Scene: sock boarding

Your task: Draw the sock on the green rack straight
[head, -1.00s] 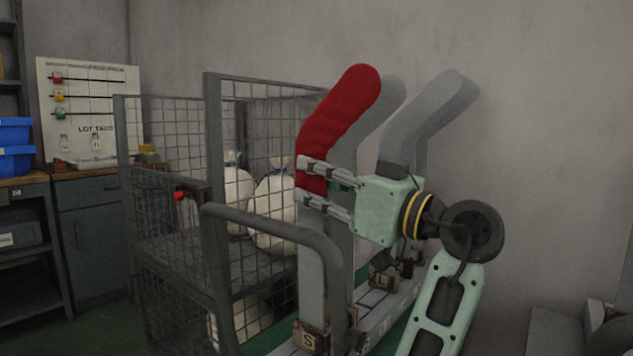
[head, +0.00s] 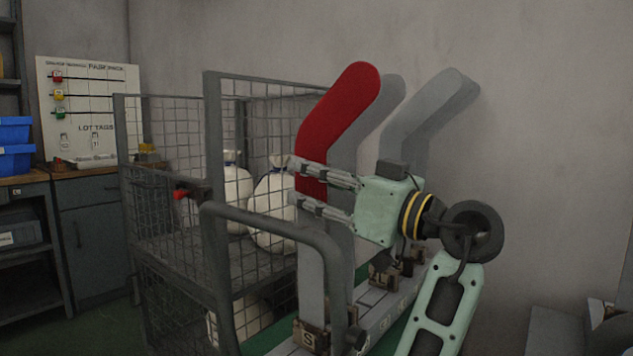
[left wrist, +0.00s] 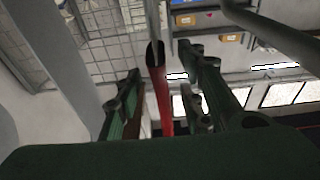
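The red sock (head: 338,118) is on the grey foot-shaped board (head: 311,265) marked S, with its toe up and to the right. Its surface looks smooth, and its lower part passes behind my gripper's fingers. My left gripper (head: 294,182) reaches in from the right, with its two fingers apart at the sock's lower end. In the left wrist view, the red sock (left wrist: 163,100) shows edge-on between the fingers of my left gripper (left wrist: 160,68), with gaps on both sides. The cuff edge is partly hidden in the head view. My right gripper is out of view.
A second grey board (head: 425,118) stands bare to the right. A wire cage cart (head: 214,180) with white sacks (head: 272,205) stands close on the left, its curved grey handle (head: 275,228) near the board. A wall (head: 560,150) is behind.

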